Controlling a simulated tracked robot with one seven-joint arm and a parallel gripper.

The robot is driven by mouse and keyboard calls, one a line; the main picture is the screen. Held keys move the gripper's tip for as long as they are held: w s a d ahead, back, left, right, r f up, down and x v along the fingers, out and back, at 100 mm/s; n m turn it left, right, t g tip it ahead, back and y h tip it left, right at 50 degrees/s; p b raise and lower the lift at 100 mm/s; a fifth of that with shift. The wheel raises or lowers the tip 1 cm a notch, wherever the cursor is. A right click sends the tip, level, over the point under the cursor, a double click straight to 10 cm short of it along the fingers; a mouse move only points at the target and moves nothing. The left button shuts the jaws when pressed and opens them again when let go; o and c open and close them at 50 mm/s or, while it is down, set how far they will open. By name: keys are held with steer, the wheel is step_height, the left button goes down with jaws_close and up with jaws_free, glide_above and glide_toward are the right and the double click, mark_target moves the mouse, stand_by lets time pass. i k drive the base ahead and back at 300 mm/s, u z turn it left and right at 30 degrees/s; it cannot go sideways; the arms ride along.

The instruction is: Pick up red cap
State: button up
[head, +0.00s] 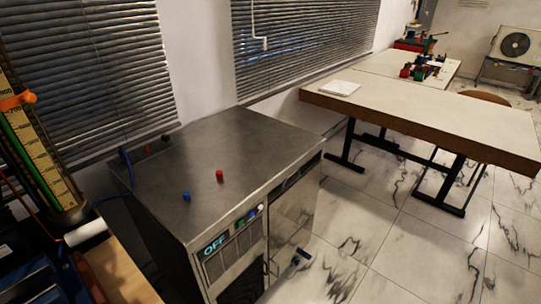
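A small red cap (219,175) stands on the bare metal top of the grey cabinet (240,140), near the middle of that top. A blue cap (186,196) stands to its left and a little nearer, apart from it. No gripper that I can make out shows in the head view, so its distance from the red cap and its state cannot be seen.
Small dark or reddish fittings (165,138) and a blue hose (127,168) are at the cabinet's back left. The front has an OFF display (214,244) and coloured buttons. A gauge column (40,150) stands left. A long table (430,110) is right; marble floor is clear between.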

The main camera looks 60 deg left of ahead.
mark_target(219, 176)
steer(key=z, duration=0.55)
steer(key=i, duration=0.3)
steer(key=u, duration=2.95)
steer(key=i, duration=1)
steer(key=z, duration=0.05)
